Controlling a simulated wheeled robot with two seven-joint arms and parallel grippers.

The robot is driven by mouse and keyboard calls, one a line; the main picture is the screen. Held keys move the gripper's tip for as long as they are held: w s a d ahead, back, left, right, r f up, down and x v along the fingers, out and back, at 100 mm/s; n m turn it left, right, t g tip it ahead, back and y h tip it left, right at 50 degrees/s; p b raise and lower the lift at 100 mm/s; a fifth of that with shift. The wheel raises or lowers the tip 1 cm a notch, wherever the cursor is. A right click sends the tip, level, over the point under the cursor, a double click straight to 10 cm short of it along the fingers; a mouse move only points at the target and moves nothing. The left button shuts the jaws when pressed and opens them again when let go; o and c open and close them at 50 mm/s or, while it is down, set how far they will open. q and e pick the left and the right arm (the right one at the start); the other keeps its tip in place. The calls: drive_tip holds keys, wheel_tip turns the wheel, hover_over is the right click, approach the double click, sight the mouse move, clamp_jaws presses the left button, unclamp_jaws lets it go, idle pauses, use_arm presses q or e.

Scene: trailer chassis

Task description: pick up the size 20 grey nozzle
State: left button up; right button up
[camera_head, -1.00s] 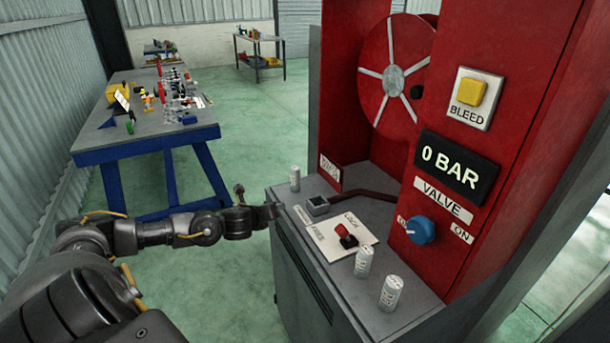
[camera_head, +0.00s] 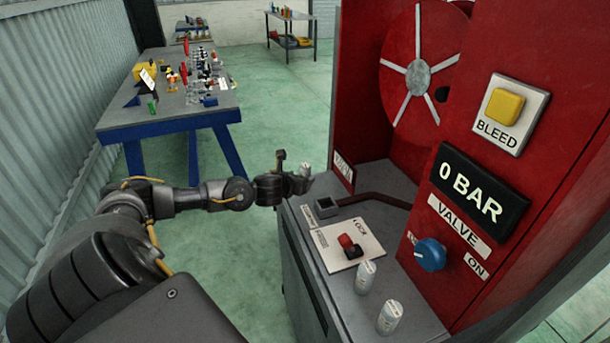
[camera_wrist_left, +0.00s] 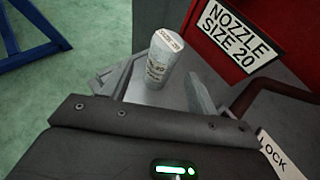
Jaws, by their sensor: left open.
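The grey nozzle (camera_head: 305,170) is a small pale grey cylinder at the far left corner of the cabinet top. In the left wrist view this nozzle (camera_wrist_left: 163,60) stands upright beside a "NOZZLE SIZE 20" sign (camera_wrist_left: 238,35). My left gripper (camera_head: 291,168) is open at the nozzle, with its fingers pointing towards it. My right gripper is not in view.
Two similar cylinders, one (camera_head: 366,277) and another (camera_head: 390,317), stand near the cabinet's front edge. A blue-legged workbench (camera_head: 170,120) stands behind left.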

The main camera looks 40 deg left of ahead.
sight(307, 174)
use_arm(q)
drive_tip(key=shift+w+a+f, duration=0.1)
drive_tip(key=shift+w+f, duration=0.15)
drive_tip(key=shift+w, duration=0.35)
drive_tip(key=shift+w+f, duration=0.15)
drive_tip(key=shift+a, duration=0.15)
drive_tip(key=shift+w+a+p, duration=0.15)
drive_tip(key=shift+w+p, duration=0.05)
drive_tip(key=shift+p, duration=0.3)
drive_tip(key=p+x, duration=0.1)
drive_tip(key=x, duration=0.2)
drive_tip(key=shift+w, duration=0.35)
drive_tip(key=shift+w+f, duration=0.2)
drive_tip(key=shift+w, duration=0.15)
drive_tip(key=shift+a, duration=0.1)
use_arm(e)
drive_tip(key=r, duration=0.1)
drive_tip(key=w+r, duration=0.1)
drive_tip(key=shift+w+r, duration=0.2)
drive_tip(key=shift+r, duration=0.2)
use_arm(q)
drive_tip(key=shift+c, duration=0.4)
